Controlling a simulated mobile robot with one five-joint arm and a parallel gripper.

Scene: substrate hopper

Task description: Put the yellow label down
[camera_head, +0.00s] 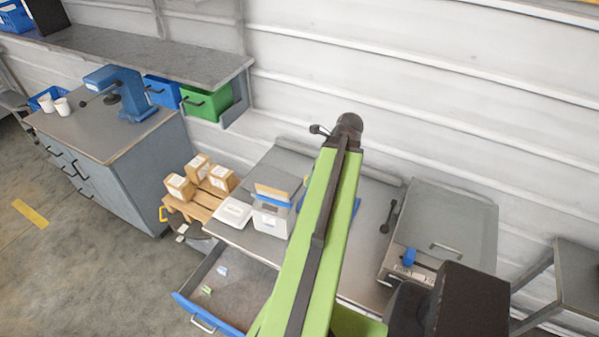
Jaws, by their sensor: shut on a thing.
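My green arm (325,210) reaches up from the bottom of the head view to a dark joint (348,128). My gripper cannot be made out; the arm may be hiding it. I cannot make out a yellow label or anything held. An open drawer (188,303) with a blue front edge sits left of my arm. Small green pieces (207,290) and pale blue-white pieces (222,271) lie in it.
A grey bench (365,268) stands behind my arm. It bears a white tray (234,212) and a grey box (270,218). Cartons (222,180) stand on a wooden pallet (190,208). A lidded metal unit (445,225) is at right. Open floor (90,260) is at left.

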